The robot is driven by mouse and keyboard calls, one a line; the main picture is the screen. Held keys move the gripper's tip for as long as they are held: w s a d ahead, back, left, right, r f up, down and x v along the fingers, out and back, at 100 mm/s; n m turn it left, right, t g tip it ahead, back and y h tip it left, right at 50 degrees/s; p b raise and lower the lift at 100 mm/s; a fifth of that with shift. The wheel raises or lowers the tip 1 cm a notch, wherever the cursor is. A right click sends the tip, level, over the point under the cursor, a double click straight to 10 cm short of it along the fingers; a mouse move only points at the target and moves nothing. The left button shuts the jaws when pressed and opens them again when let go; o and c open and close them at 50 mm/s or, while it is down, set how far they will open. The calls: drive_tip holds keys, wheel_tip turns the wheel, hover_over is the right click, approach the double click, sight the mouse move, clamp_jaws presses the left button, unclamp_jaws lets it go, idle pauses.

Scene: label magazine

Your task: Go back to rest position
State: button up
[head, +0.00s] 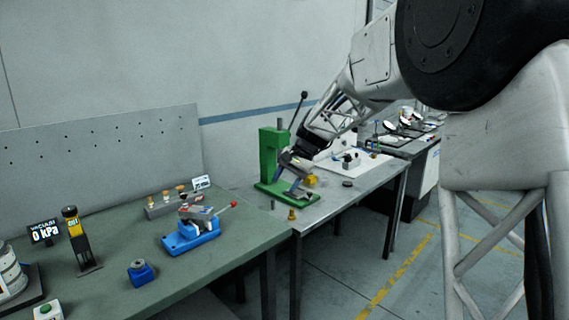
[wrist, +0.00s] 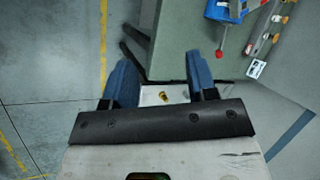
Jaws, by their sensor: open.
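My gripper (head: 294,181) is at the end of my arm, in front of the green press (head: 270,160) and above the grey bench, pointing down. It partly hides the press. In the wrist view its two blue fingers (wrist: 160,76) are spread apart with nothing between them. The bench top and a small brass piece (wrist: 163,97) show below the gap. I cannot tell how high the fingers are above the bench.
The green-topped table holds a blue toggle clamp (head: 192,233) with a red-tipped lever, a pressure display (head: 44,231), a yellow-black post (head: 76,238) and a blue block (head: 140,272). A small brass piece (head: 292,214) stands by the bench's front edge. The floor in front is clear.

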drive_tip(key=s+d+n+t+h, duration=0.15)
drive_tip(key=s+d, duration=0.35)
drive_tip(key=s, duration=0.7)
drive_tip(key=s+d+h, duration=0.2)
drive_tip(key=s+d, duration=0.3)
drive_tip(key=s, duration=0.7)
drive_tip(key=s+d+n+t+h, duration=0.1)
drive_tip(key=s+d, duration=0.4)
drive_tip(key=s, duration=0.7)
drive_tip(key=s+d+f+h, duration=0.1)
drive_tip(key=s+f, duration=0.1)
drive_tip(key=s, duration=0.4)
drive_tip(key=s+d+f, duration=0.2)
drive_tip(key=s, duration=0.4)
drive_tip(key=shift+f+n+t+h, duration=0.3)
drive_tip(key=shift+n+t+h, duration=0.05)
drive_tip(key=shift+n+t, duration=0.1)
